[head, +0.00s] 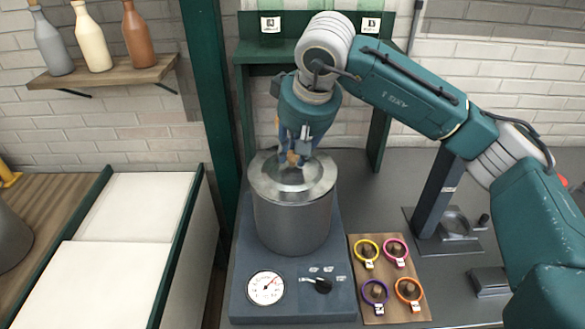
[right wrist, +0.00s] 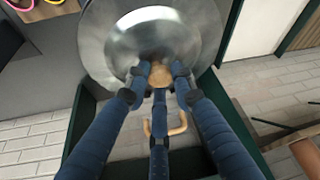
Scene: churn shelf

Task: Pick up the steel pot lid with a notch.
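The steel pot lid (head: 292,180) lies flat on top of the grey steel pot (head: 291,220), which stands on a dark blue base unit. In the right wrist view the lid (right wrist: 115,50) is a shiny round disc with a tan knob (right wrist: 161,76) in its middle. My right gripper (head: 294,158) reaches down from above at the knob. In the right wrist view the blue fingers (right wrist: 160,73) meet the knob from its sides, with no clear gap. I cannot make out the notch in the lid. My left gripper is not in view.
The base unit has a dial gauge (head: 266,288) and a black knob (head: 322,285). A wooden board (head: 385,306) with several coloured rings lies to its right. A green frame (head: 243,90) stands behind the pot. A white-topped counter (head: 110,285) is at left, bottles on a shelf (head: 105,72) above.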

